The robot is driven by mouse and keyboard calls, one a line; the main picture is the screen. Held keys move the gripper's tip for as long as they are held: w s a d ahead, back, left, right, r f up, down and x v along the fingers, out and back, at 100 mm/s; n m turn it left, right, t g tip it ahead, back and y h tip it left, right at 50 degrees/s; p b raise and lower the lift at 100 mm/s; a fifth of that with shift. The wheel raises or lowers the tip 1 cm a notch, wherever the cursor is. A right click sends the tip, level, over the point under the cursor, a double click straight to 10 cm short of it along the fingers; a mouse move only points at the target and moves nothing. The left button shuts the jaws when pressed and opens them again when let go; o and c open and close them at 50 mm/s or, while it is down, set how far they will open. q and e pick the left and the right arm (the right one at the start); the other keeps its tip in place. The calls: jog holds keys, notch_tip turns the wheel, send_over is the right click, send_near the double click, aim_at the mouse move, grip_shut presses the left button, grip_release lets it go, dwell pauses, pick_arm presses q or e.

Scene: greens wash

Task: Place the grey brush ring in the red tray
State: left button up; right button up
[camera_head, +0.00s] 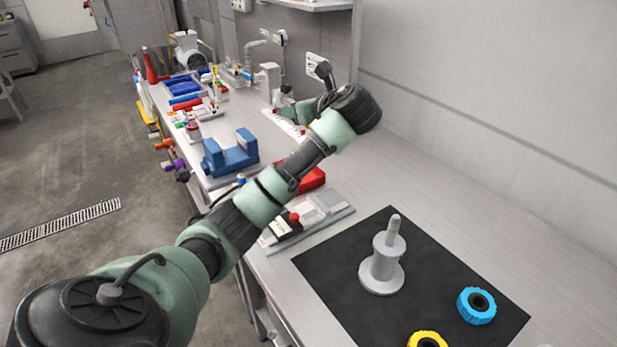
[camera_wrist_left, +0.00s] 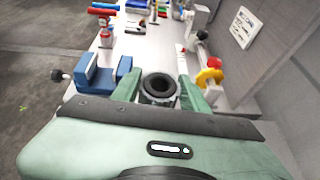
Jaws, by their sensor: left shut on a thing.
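The grey brush ring (camera_wrist_left: 158,87), a dark ring with a round hole, sits between the green fingers of my left gripper (camera_wrist_left: 160,95) in the left wrist view. The gripper is shut on it and holds it over the bench. In the head view my left gripper (camera_head: 292,110) is beyond the wrist, over the far part of the bench, and the ring cannot be made out. A red block-like thing (camera_head: 314,180) shows partly behind my arm, and a low red thing (camera_head: 187,104) lies at the bench's far end. I cannot tell which is the red tray. My right gripper is out of view.
A blue vise-like fixture (camera_head: 230,152) stands at the bench's left edge. A black mat (camera_head: 335,275) holds a grey spindle (camera_head: 383,265), a blue ring (camera_head: 464,304) and a yellow ring (camera_head: 427,335). Blue trays (camera_head: 182,88) lie farther back. The wall closes the right side.

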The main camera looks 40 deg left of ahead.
pick_arm(q)
jog(key=shift+n+g, duration=0.4)
jog(key=f, duration=1.2)
jog(key=a+f, duration=0.1)
jog(key=f, duration=0.5)
jog(key=shift+s+a+f, duration=0.1)
jog(key=shift+s+f, duration=0.05)
jog(key=shift+f, duration=0.1)
jog(key=o, duration=1.1)
jog(key=v, duration=0.7)
jog(key=shift+d, duration=0.3)
